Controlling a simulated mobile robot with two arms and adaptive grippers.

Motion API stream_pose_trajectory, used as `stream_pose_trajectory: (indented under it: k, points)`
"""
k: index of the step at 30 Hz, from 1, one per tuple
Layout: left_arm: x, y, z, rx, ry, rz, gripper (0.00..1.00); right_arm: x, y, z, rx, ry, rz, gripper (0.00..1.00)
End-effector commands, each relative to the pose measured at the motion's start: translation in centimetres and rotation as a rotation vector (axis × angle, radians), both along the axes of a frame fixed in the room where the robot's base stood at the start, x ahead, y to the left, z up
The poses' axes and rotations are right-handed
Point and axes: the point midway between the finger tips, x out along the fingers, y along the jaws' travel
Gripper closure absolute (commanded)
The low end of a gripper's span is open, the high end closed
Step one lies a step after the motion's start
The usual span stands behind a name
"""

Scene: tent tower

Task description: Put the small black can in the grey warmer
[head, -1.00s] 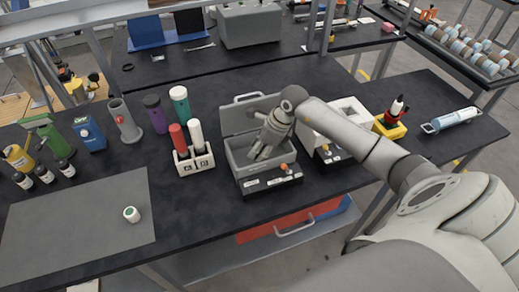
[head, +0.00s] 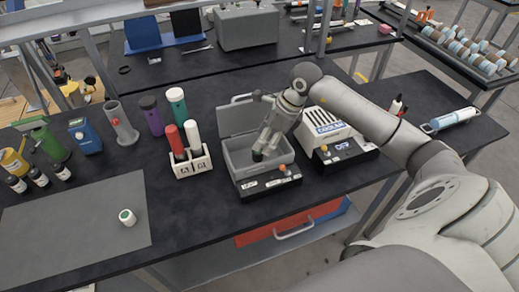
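The grey warmer (head: 232,158) is an open-lidded box on the black table, with its lid raised at the back and a control panel with an orange knob in front. My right gripper (head: 264,147) points down into its opening. Dark pieces show at the fingertips; I cannot tell whether they are finger pads or a small black can. Whether the fingers are open or shut is unclear. Three small black bottles with white labels (head: 40,178) stand at the left; I cannot tell if one is the can. My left gripper is out of view.
A white cooler (head: 334,128) stands right of the warmer. A white holder (head: 192,168) with red and white cylinders stands left. A white can with a green top (head: 127,217) stands on the grey mat (head: 60,232). A red drawer (head: 290,224) is below the table.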

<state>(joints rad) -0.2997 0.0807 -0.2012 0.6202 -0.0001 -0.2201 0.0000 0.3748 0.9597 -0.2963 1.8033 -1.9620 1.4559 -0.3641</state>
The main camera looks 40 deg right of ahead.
Motion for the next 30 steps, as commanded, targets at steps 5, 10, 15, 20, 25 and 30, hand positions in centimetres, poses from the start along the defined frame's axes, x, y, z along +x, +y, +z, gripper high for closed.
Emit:
stream_pose_trajectory:
  k: [5,10,15,20,25,30]
  points:
    - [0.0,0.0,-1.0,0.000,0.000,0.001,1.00,-0.8,-1.0,3.0,-0.003,-0.004,-0.001,0.50]
    - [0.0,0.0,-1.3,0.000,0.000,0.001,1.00,-1.4,-1.3,4.6,0.000,-0.002,0.001,0.50]
    - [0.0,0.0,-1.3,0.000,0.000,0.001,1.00,-1.5,-1.4,5.0,0.001,-0.001,0.000,0.50]
    - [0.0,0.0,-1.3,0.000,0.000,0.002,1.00,-1.5,-1.4,5.0,0.001,-0.001,0.000,0.50]
    - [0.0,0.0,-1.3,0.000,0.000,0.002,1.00,-1.5,-1.4,4.9,0.001,-0.001,0.000,0.50]
    - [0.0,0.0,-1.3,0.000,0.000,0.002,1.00,-1.5,-1.4,4.9,0.001,-0.001,0.000,0.50]
